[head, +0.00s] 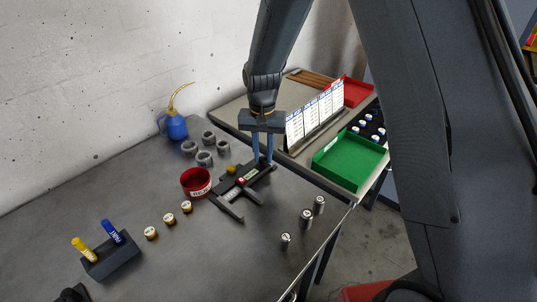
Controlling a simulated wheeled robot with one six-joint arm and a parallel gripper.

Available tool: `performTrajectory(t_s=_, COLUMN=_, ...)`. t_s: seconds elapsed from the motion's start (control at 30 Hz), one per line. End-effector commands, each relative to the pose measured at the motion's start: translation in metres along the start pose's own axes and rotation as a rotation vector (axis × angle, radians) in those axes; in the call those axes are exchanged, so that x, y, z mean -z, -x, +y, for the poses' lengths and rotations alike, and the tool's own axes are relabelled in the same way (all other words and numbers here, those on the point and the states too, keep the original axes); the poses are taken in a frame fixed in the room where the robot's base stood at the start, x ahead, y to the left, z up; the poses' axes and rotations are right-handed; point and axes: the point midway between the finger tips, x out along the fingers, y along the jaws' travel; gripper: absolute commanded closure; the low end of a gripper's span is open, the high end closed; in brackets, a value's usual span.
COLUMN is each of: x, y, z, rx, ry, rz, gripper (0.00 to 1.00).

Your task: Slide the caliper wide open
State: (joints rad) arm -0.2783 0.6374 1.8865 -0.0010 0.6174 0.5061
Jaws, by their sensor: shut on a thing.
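The caliper (228,206) lies on the dark bench top, a black tool with long jaws toward the lower left and a sliding part with a display. Its jaws look apart, but how wide the slider stands is hard to tell. My gripper (263,162) comes down from above at the caliper's far right end. Its blue fingers are shut on the caliper there, and they hide part of the beam and slider.
A red round tin (196,182) stands close left of the caliper. Several grey nuts (205,158), a blue oil can (174,126), brass-topped weights (168,219), a marker holder (112,261) and steel cylinders (306,219) surround it. A green tray (350,160) sits on the side table.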

Motion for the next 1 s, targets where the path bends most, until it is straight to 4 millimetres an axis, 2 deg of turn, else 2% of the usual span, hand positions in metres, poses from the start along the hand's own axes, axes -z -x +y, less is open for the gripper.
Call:
performTrajectory(t_s=0.13, x=0.000, y=0.001, z=-0.001, rx=0.001, ry=0.002, rz=0.000, gripper=1.00)
performTrajectory(t_s=0.17, x=0.000, y=0.001, z=-0.001, rx=0.001, ry=0.002, rz=0.000, gripper=0.77)
performTrajectory(t_s=0.27, x=0.000, y=0.001, z=-0.001, rx=0.001, ry=0.001, rz=0.000, gripper=0.60)
performTrajectory(t_s=0.67, x=0.001, y=0.006, z=0.001, rx=0.001, ry=-0.002, rz=0.001, gripper=0.60)
performTrajectory(t_s=1.0, x=0.001, y=0.056, z=0.001, rx=0.002, ry=-0.002, rz=0.003, gripper=0.60)
